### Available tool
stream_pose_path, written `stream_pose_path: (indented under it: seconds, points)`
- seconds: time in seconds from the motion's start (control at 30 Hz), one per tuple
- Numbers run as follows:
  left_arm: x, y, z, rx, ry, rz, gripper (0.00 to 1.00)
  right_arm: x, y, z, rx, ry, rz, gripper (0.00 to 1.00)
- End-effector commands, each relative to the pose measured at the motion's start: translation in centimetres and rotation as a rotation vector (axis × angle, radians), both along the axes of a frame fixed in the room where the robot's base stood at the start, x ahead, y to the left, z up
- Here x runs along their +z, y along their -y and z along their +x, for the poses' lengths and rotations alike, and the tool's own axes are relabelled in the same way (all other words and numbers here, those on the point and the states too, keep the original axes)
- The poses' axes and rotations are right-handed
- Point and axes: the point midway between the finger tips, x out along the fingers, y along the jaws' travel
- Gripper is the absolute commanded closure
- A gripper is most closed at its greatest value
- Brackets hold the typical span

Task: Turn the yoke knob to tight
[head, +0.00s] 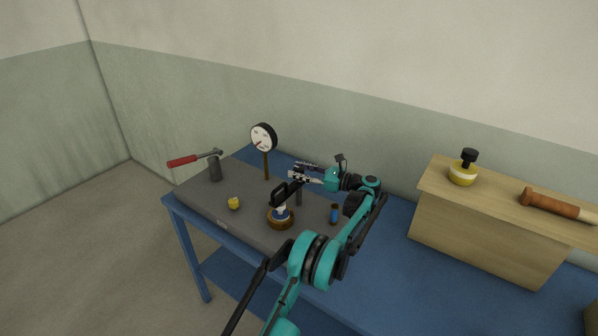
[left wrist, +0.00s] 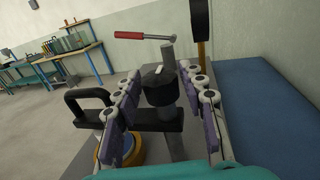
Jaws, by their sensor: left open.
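The yoke knob (left wrist: 159,88) is black with a white mark on top and sits on a grey post in the left wrist view. The mark points away from my wrist. The dark yoke bar (left wrist: 150,121) runs left from the post to a black loop handle (left wrist: 88,100); the loop handle also shows in the head view (head: 279,194). My left gripper (left wrist: 162,75) is open, its fingers on either side of the knob in the picture. Whether they touch it is unclear. In the head view my left gripper (head: 293,174) is above the post and hides the knob.
A wooden box (head: 490,235) is at right.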

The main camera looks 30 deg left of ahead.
Motion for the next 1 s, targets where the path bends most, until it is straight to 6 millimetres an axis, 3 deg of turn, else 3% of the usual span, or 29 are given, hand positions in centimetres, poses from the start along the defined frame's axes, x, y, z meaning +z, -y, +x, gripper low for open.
stream_pose_path:
  seconds: [0.6,1.0]
  points:
    - [-0.1,10.7,1.5,-0.002,0.0,0.0,0.59,0.0,0.0,0.0,0.0,0.0,0.0,0.6]
    - [0.0,11.8,1.6,0.0,0.0,0.0,0.59,0.0,0.0,0.0,0.0,0.0,0.0,0.6]
